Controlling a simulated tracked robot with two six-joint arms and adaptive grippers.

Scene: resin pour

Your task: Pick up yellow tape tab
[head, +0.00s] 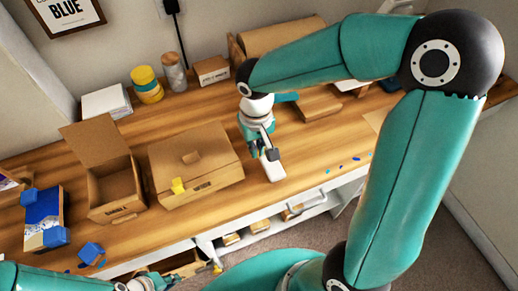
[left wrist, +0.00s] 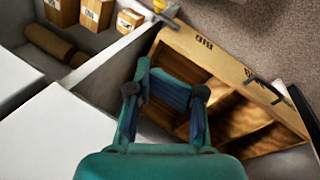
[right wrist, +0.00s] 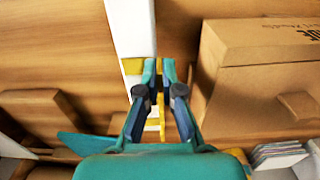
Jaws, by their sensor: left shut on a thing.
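A small yellow tape tab (head: 178,185) shows on the front edge of the closed cardboard box (head: 215,180) in the head view. My right gripper (head: 268,154) is right of that box, over a narrow white object (head: 274,172). In the right wrist view its fingertips (right wrist: 160,75) are close together, with yellow bits around and behind them; whether they hold anything is unclear. My left gripper (head: 165,281) is low at the front edge.
An open cardboard box (head: 112,187) stands left of the closed one. The compartmented wooden drawer (left wrist: 205,48) is pulled out below the bench. Blue pieces (head: 90,252) lie at the left. Jars and a small carton (head: 211,70) line the wall.

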